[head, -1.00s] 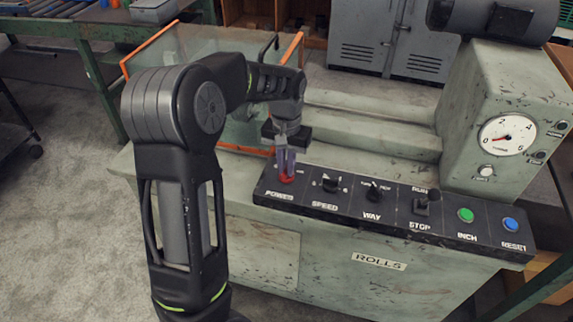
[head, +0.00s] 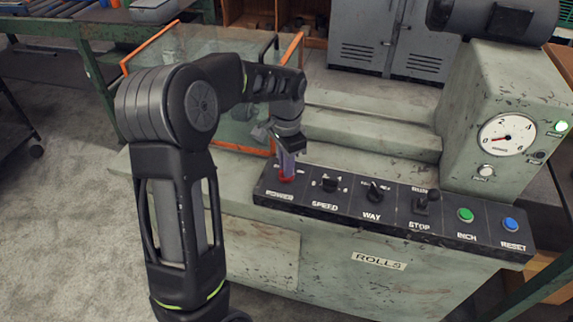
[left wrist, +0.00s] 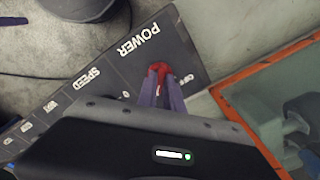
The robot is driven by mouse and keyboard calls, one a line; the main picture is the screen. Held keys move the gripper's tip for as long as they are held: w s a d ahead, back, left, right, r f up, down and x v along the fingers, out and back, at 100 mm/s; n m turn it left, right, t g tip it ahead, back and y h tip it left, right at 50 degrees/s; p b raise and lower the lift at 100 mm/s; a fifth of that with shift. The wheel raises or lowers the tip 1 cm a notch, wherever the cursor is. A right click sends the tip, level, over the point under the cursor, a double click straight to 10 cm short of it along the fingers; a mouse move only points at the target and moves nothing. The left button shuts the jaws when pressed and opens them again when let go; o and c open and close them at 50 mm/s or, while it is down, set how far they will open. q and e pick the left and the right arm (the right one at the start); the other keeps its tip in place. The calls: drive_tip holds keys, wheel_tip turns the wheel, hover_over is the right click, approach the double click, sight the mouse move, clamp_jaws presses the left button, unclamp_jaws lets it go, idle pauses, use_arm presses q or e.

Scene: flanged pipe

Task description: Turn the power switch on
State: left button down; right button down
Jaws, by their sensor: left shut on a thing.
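The red power switch (head: 286,179) is at the left end of the black control panel (head: 400,206), above the POWER label. My left gripper (head: 287,165) comes down on it from above, and its fingers are shut on the switch. In the left wrist view the red switch (left wrist: 159,68) shows between the tips of the purple-grey fingers (left wrist: 160,84), which hide part of it. My right gripper is not in view.
The panel also carries a SPEED knob (head: 330,184), a WAY knob (head: 375,192), a STOP switch (head: 422,204), a green INCH button (head: 466,215) and a blue RESET button (head: 510,224). An orange-framed clear guard (head: 292,48) stands behind my left arm.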

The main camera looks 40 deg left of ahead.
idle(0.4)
use_arm(q)
drive_tip(key=c, duration=1.5)
unclamp_jaws()
drive_tip(key=shift+r, duration=0.15)
wheel_tip(320, 180, up, 8)
drive_tip(key=shift+f, duration=0.2)
